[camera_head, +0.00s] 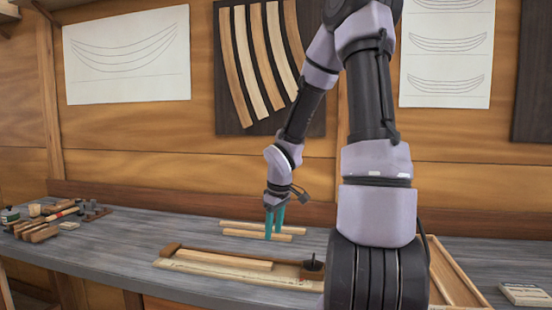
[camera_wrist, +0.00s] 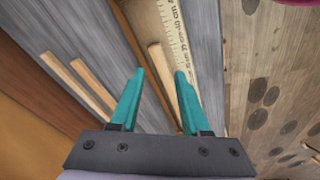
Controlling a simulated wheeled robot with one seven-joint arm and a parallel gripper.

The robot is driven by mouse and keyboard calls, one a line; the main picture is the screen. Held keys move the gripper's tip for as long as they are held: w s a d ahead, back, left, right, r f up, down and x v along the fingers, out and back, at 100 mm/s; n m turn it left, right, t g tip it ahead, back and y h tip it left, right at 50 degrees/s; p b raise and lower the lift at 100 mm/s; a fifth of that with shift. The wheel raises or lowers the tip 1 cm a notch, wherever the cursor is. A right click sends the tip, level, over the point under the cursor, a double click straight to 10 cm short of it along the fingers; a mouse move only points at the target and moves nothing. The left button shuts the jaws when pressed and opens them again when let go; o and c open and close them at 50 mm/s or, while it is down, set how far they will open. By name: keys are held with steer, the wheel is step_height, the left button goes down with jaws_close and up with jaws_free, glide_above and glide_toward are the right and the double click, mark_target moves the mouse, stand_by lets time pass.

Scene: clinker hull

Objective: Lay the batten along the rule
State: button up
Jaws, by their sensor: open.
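A pale batten (camera_head: 225,260) lies on the bench between a brown wooden bar (camera_head: 175,249) and the pale rule (camera_head: 195,268). In the wrist view the batten (camera_wrist: 158,62) runs close beside the rule (camera_wrist: 175,30), at a slight angle to it; whether they touch I cannot tell. Two more battens (camera_head: 262,226) lie farther back, and show at left in the wrist view (camera_wrist: 90,82). My gripper (camera_head: 272,233) is open and empty, with teal fingers pointing down above the bench. In the wrist view its fingertips (camera_wrist: 160,72) frame the near batten, which looks lower than them.
A small dark object (camera_head: 313,265) stands at the right end of the bar. Several tools (camera_head: 45,222) crowd the left end. The bench between is clear.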

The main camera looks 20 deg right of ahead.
steer(key=s+a+r+m+t, duration=0.1)
steer(key=s+a+r+m, duration=0.1)
steer(key=s+r, duration=0.3)
steer(key=s+a+r+m+t+y, duration=0.1)
steer(key=s+r+m, duration=0.3)
steer(key=r, duration=0.7)
steer(key=s+a+r+m+t+y, duration=0.1)
steer(key=s+a+r+m+t, duration=0.1)
steer(key=s+r, duration=0.5)
steer(key=shift+s+a+r+m+t, duration=0.35)
steer(key=shift+a+r+m, duration=0.4)
steer(key=shift+m, duration=0.25)
steer(key=shift+d, duration=0.15)
